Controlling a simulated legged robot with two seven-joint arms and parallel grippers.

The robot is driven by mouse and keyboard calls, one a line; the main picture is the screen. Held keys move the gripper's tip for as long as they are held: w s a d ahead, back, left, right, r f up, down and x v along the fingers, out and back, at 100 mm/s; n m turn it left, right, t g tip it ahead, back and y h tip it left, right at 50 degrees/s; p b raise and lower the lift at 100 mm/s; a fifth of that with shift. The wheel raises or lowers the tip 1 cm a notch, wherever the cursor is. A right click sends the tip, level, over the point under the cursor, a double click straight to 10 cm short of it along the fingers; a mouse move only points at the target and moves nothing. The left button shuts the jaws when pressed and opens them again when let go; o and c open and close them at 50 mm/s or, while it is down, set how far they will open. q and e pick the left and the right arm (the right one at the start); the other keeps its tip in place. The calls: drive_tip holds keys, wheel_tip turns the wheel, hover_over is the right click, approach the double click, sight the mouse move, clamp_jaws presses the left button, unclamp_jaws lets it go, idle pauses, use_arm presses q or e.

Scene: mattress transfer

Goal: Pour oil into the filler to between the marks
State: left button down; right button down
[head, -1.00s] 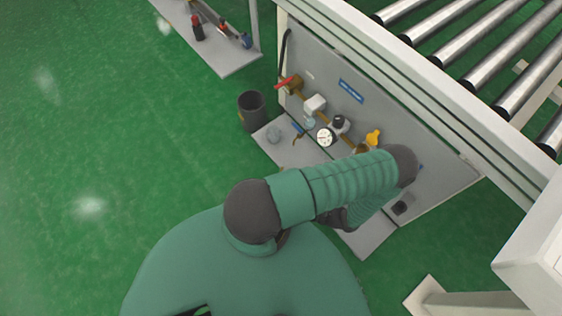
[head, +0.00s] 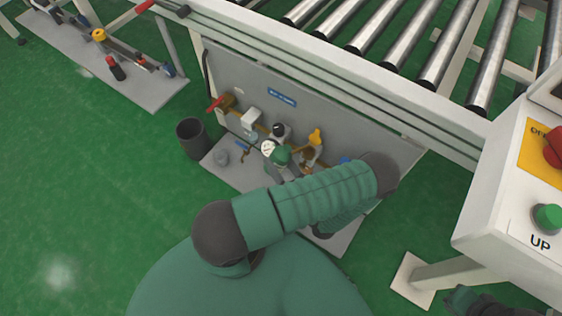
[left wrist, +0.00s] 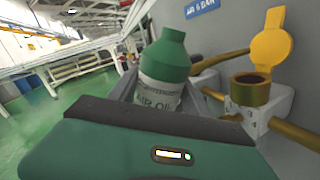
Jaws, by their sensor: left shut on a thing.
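The green oil bottle (left wrist: 165,75) has a white label reading partly "OIL" and a green cap or neck. It stands nearly upright, tilted slightly, between the fingers of my left gripper (left wrist: 160,97), which is shut on it. In the head view the bottle (head: 281,155) shows just beyond my forearm, in front of the panel. The brass filler (left wrist: 250,90) is to the right of the bottle, apart from it, with its yellow cap (left wrist: 270,40) swung up. The yellow cap (head: 315,137) also shows in the head view. The level marks cannot be made out.
A grey panel (head: 350,128) carries pipes, a gauge (head: 268,147) and a red-handled valve (head: 215,105). A dark bin (head: 192,138) stands left of the base plate. A roller conveyor (head: 400,45) is above. A control box (head: 505,175) is at right.

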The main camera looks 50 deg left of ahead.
use_arm(q)
drive_tip(key=shift+s+r+m, duration=0.15)
drive_tip(key=shift+r+m, duration=0.05)
drive_tip(key=shift+m, duration=0.2)
drive_tip(key=shift+d+r+m+p, duration=0.2)
drive_tip(key=shift+r+m+p, duration=0.1)
drive_tip(key=shift+r+m, duration=0.1)
drive_tip(key=shift+r, duration=0.1)
idle(1.3)
drive_tip(key=shift+r+m+p, duration=0.25)
drive_tip(key=shift+m+p, duration=0.1)
drive_tip(key=shift+m, duration=0.05)
drive_tip(key=shift+r, duration=0.15)
idle(0.8)
drive_tip(key=shift+r+m, duration=0.25)
drive_tip(key=shift+m, duration=0.25)
